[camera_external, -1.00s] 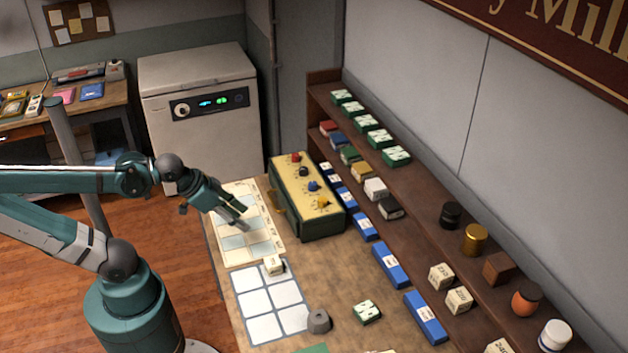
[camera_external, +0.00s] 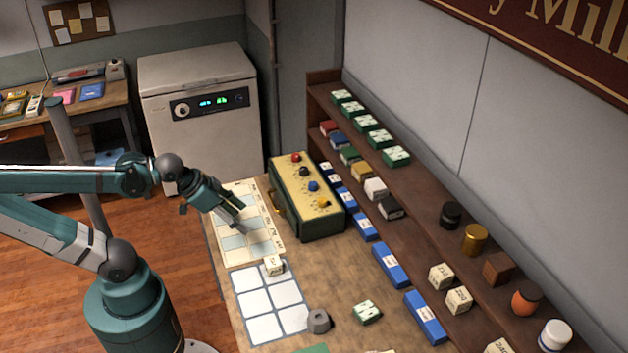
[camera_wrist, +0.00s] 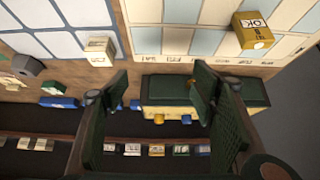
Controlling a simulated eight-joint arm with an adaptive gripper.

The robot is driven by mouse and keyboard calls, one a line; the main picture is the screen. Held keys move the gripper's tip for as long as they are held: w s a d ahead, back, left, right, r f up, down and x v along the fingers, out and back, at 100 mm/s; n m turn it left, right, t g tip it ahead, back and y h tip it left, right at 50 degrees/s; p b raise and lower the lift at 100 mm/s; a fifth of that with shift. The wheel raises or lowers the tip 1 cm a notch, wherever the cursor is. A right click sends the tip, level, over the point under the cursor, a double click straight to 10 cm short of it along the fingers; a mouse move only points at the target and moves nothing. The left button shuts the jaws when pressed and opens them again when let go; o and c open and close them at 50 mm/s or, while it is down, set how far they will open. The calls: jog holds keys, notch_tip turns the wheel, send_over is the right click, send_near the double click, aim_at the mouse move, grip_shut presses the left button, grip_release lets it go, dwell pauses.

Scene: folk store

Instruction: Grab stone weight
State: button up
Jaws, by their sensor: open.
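A grey, faceted stone weight (camera_external: 318,321) stands on the table beside the lower right corner of the white-squared sheet. It also appears at the left edge of the wrist view (camera_wrist: 24,68). My gripper (camera_external: 238,214) is open and empty, above the far printed chart and well away from the weight. In the wrist view its dark green fingers (camera_wrist: 165,95) stand apart with nothing between them.
A cream box with coloured knobs (camera_external: 308,200) stands right of my gripper. A small white block (camera_external: 274,265) sits on the white-squared sheet (camera_external: 265,333). A green-and-white box (camera_external: 366,312) lies right of the weight. Shelves (camera_external: 430,255) line the wall.

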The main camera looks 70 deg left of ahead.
jog(key=shift+r, duration=0.1)
jog(key=n+g+h+p, duration=0.4)
jog(key=n+g+p, duration=0.3)
jog(key=n+p, duration=1.05)
send_over(319, 317)
jog(key=a, duration=0.3)
notch_tip(319, 317, down, 3)
jog(key=shift+f+n, duration=0.1)
jog(key=shift+n, duration=0.15)
jog(key=shift+h, duration=0.3)
jog(key=shift+d+f, duration=0.1)
jog(key=shift+x, duration=1.15)
